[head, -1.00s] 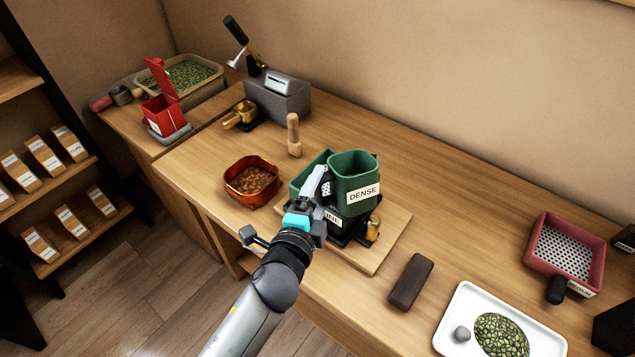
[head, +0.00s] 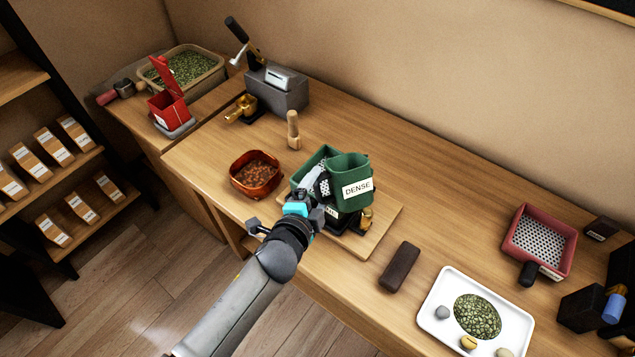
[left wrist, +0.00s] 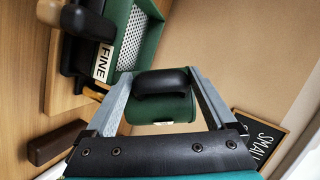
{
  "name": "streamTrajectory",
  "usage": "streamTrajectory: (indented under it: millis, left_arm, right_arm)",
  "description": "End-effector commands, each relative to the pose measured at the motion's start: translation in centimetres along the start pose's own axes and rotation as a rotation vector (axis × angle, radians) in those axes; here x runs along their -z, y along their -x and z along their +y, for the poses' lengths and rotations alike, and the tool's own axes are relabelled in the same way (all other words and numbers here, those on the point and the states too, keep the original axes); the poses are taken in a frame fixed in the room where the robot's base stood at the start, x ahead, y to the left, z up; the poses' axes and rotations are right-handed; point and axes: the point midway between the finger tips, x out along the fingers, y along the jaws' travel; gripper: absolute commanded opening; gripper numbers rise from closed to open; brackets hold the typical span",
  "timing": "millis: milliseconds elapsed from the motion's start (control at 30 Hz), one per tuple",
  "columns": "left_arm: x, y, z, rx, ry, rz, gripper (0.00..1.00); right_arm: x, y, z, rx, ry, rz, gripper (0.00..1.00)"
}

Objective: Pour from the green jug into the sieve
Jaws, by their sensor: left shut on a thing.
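The green jug (head: 349,172), labelled DENSE, is in my left gripper (head: 322,183). In the left wrist view the fingers close around the jug's black handle (left wrist: 162,82). The jug is raised and slightly tilted, and its contents are hidden. The green sieve (head: 315,160) sits beneath and just left of the jug, partly covered by it and by my gripper. In the left wrist view the sieve (left wrist: 148,38) shows white perforated mesh and a FINE label; no beans show on the visible mesh. My right gripper is not in view.
A wooden board (head: 379,237) lies under the sieve's stand. A copper bowl of brown bits (head: 256,175) is to the left. A dark block (head: 400,267), a white tray (head: 435,310) and a red sieve (head: 515,243) are to the right. The wall rises behind.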

Motion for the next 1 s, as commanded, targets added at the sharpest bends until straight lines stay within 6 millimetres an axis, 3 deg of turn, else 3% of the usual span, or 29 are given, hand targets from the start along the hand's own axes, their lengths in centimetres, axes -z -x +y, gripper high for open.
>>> streamTrajectory:
  millis: [500,1000]
  left_arm:
    - [0.2,0.3,-0.6,-0.150,0.117,0.000,0.00]
    - [0.3,0.2,-0.2,-0.213,0.174,0.002,0.00]
  right_arm:
    - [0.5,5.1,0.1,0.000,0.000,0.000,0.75]
    - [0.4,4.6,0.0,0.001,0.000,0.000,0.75]
